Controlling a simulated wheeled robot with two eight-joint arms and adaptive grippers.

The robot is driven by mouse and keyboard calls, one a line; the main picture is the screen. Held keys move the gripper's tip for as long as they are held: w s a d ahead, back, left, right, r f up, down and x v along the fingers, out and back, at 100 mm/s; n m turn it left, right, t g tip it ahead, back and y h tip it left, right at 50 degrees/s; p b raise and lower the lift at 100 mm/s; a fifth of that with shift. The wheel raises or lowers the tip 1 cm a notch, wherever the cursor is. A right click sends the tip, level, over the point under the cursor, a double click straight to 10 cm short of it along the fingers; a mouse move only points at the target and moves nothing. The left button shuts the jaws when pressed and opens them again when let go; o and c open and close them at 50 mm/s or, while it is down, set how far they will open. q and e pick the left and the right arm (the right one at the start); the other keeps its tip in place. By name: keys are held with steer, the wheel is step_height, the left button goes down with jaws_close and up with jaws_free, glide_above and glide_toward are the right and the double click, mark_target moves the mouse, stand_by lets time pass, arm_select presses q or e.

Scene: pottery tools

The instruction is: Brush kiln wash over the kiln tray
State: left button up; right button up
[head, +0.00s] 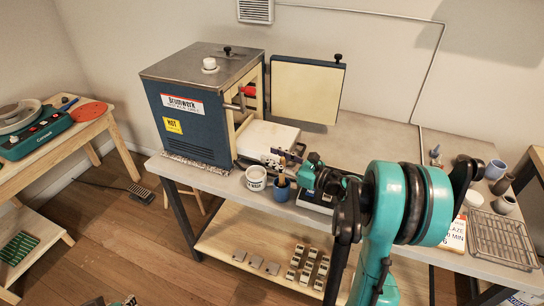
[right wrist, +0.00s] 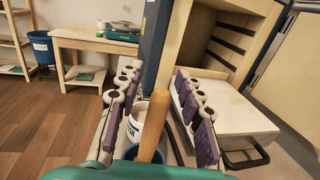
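The kiln tray (head: 268,139) is a pale slab with a dark handle, sitting in front of the open kiln; it also shows in the right wrist view (right wrist: 228,112). A white labelled pot (head: 256,179) and a blue cup (head: 281,190) stand at the table's front edge. A wooden brush handle (right wrist: 154,128) rises from the blue cup. My right gripper (head: 288,157) is open above the cup, its purple-padded fingers on either side of the handle with gaps visible. A small teal and dark part, perhaps my left gripper (head: 126,301), shows at the bottom edge.
The kiln (head: 192,120) stands behind left, its door (head: 306,91) swung open to the right. Mugs and a wire rack (head: 503,240) are at the right end. The grey table (head: 370,145) has clear room at the back. Small blocks lie on the lower shelf.

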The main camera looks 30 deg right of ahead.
steer(key=v, duration=1.1)
steer(key=w+r+m+t+h, duration=0.3)
steer(key=r+m+h, duration=0.1)
steer(key=r+m, duration=0.35)
steer(key=w+r+m+t+h, duration=0.3)
steer(key=r+m+h, duration=0.2)
steer(key=r+m, duration=0.3)
steer(key=s+a+f+m+g, duration=0.7)
steer(key=s+a+f+m, duration=0.2)
steer(key=f+m, duration=0.2)
steer(key=s+a+f+m+g, duration=0.7)
steer(key=s+a+f+m, duration=0.2)
steer(key=m, duration=0.6)
step_height(320, 180, down, 2)
steer(key=shift+a+f+g, duration=0.1)
steer(key=shift+a+g, duration=0.3)
steer(key=shift+a, duration=0.3)
